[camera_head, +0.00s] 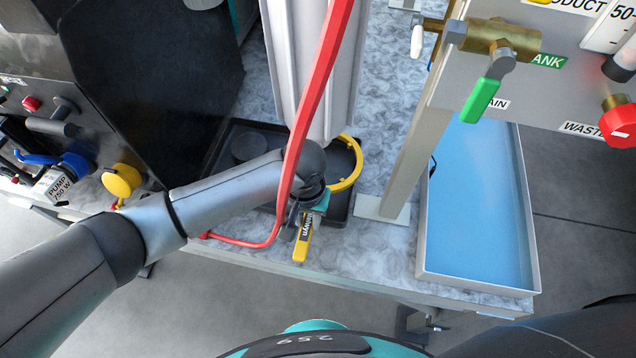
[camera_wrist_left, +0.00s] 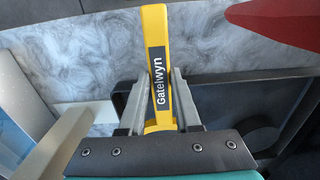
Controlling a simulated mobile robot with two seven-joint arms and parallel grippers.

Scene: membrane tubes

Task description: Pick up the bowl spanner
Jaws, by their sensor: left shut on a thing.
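The bowl spanner is yellow. Its curved hook (camera_head: 354,166) shows beside the lower end of a pale grey column, and its handle (camera_head: 301,246) points toward me, with a dark "Gatelwyn" label. My left gripper (camera_head: 308,214) is shut on the handle. In the left wrist view, the handle (camera_wrist_left: 155,35) stands upright between the two grey fingers, its far end sticking out past them. My forearm and wrist hide the middle of the spanner in the head view. I cannot tell whether the hook touches the column. My right gripper is not in view.
A black tray (camera_head: 338,213) lies under the spanner. The grey column (camera_head: 313,60) stands behind. A blue-floored tray (camera_head: 480,210) and a metal post (camera_head: 410,150) are to the right. A pump panel (camera_head: 50,150) is at left.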

